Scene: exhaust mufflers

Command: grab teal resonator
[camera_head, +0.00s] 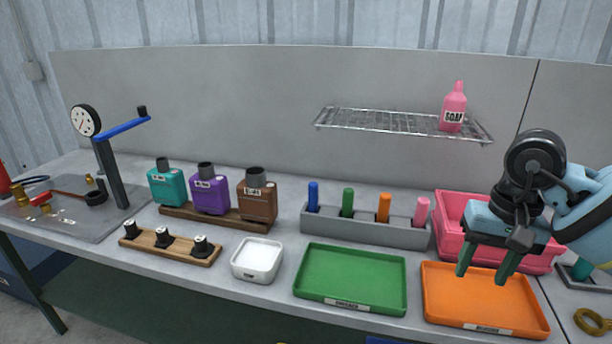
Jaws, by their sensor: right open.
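The teal resonator (167,187) is a boxy piece with a dark neck on top and a small label. It stands upright at the left end of a wooden rack (225,220), beside a purple one (210,194) and a brown one (257,202). My right gripper (487,273) is open and points down above the orange tray (480,300), far to the right of the teal resonator. Nothing shows between its fingers. My left gripper is not in view.
A gauge stand with a blue lever (122,127) rises left of the rack. In front are a wooden strip with black knobs (168,242), a white bin (257,260) and a green tray (350,279). A grey holder (365,228) with coloured pegs and a pink crate (450,215) stand right.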

